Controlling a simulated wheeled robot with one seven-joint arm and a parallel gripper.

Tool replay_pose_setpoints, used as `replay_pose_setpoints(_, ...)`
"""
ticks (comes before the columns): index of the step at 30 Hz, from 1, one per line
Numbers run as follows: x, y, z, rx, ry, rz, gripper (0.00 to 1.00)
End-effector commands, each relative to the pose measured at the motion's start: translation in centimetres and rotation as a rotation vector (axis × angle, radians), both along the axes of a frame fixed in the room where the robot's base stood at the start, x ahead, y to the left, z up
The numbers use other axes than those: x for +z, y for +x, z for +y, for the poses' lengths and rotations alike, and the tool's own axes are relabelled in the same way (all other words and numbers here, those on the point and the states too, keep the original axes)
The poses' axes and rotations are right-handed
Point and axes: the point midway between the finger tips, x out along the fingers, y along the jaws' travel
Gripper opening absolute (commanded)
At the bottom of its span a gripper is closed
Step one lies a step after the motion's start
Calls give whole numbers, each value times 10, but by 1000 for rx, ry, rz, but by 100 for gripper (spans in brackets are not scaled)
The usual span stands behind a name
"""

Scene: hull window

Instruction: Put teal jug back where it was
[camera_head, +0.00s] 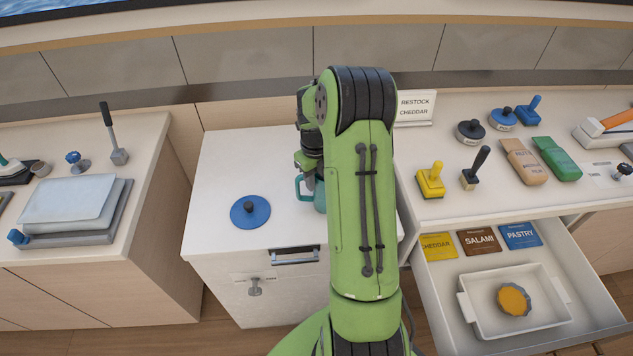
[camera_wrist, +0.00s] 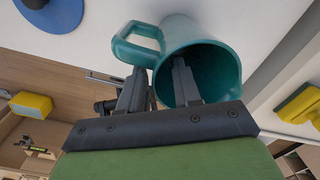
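The teal jug (camera_head: 320,196) is at the white middle counter, mostly hidden behind my arm in the head view; its handle (camera_head: 299,188) points left. In the wrist view the jug (camera_wrist: 215,50) shows its open mouth, with the handle at left. My gripper (camera_head: 308,172) is over the jug's handle side. In the wrist view my gripper (camera_wrist: 160,72) has one finger inside the mouth and the other outside by the handle, and appears shut on the wall between. I cannot tell whether the jug's base touches the counter.
A blue disc with a dark knob (camera_head: 250,212) lies left of the jug on the white counter (camera_head: 222,165). At right, an open drawer holds a white tray (camera_head: 470,312) and label cards. A cheddar restock sign (camera_head: 415,107) stands behind. The counter's front left is clear.

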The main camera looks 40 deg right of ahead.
Motion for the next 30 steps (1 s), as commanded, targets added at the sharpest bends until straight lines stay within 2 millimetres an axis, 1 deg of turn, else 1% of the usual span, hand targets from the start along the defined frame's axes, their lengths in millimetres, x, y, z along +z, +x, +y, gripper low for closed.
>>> replay_pose_setpoints(1, 15, 0, 0, 0, -3, -5, 33)
replay_pose_setpoints(6, 63, 0, 1, 0, -3, -4, 33)
replay_pose_setpoints(10, 89, 0, 2, -1, -2, -3, 33)
replay_pose_setpoints(14, 102, -1, 3, 8, -1, -1, 33)
replay_pose_setpoints(16, 114, -2, 13, 96, -14, -8, 33)
replay_pose_setpoints(17, 122, -3, 20, 173, -27, -15, 33)
replay_pose_setpoints(20, 162, -17, 61, 601, -96, -38, 33)
replay_pose_setpoints(21, 177, -28, 80, 814, -131, -44, 33)
replay_pose_setpoints(23, 197, -47, 108, 1134, -187, -47, 33)
replay_pose_setpoints(24, 208, -61, 125, 1346, -226, -48, 33)
replay_pose_setpoints(26, 221, -84, 149, 1659, -293, -45, 33)
replay_pose_setpoints(27, 226, -100, 163, 1863, -342, -42, 33)
replay_pose_setpoints(29, 231, -126, 183, 2169, -423, -31, 33)
replay_pose_setpoints(30, 231, -143, 194, 2362, -482, -21, 33)
